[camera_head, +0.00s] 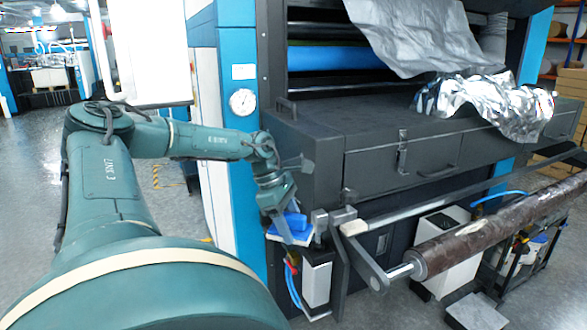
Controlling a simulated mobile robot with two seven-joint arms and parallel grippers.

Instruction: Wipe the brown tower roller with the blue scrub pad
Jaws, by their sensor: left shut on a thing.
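The brown roller (490,228) runs from the lower middle up to the right edge, in front of the dark machine. Its surface is mottled brown, and its near end has a metal shaft resting at a dark bracket. My left gripper (291,228) points down near the machine's front left corner. It is shut on the blue scrub pad (294,220), which has a pale underside. The fingertips are partly hidden by the pad. Pad and gripper are left of the roller's near end and apart from it. My right gripper is not in view.
A bracket (362,258) and a long bar stand between pad and roller. The machine's dark drawer front (400,165) is behind. Crumpled silver film (490,105) lies on top. A white box (446,255) is below the roller. Grey floor (400,308) is open in front.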

